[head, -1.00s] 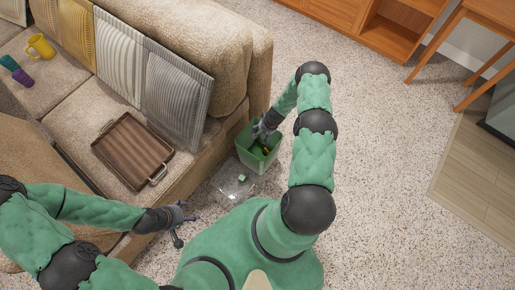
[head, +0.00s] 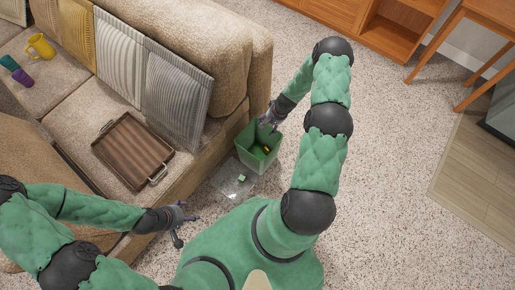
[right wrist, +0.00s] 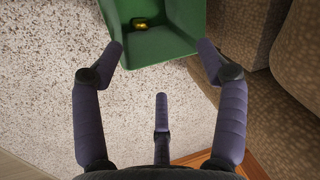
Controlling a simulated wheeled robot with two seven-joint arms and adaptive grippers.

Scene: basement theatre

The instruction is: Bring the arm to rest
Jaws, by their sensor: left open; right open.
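My right gripper (head: 267,121) is above the far rim of a green bin (head: 259,157) on the carpet beside the sofa. In the right wrist view its fingers (right wrist: 162,75) are spread and empty, with the bin (right wrist: 165,45) beyond them. A small yellow-gold item (right wrist: 141,24) lies inside the bin; it also shows in the head view (head: 267,149). My left gripper (head: 182,222) is open beside the sofa's front edge, with nothing seen in it.
The sofa holds a brown tray (head: 132,151), cushions (head: 178,98), a yellow mug (head: 41,46) and small cups (head: 22,77). A clear sheet or lid with a small green item (head: 242,178) lies before the bin. Carpet to the right is clear; a wooden cabinet (head: 393,33) stands behind.

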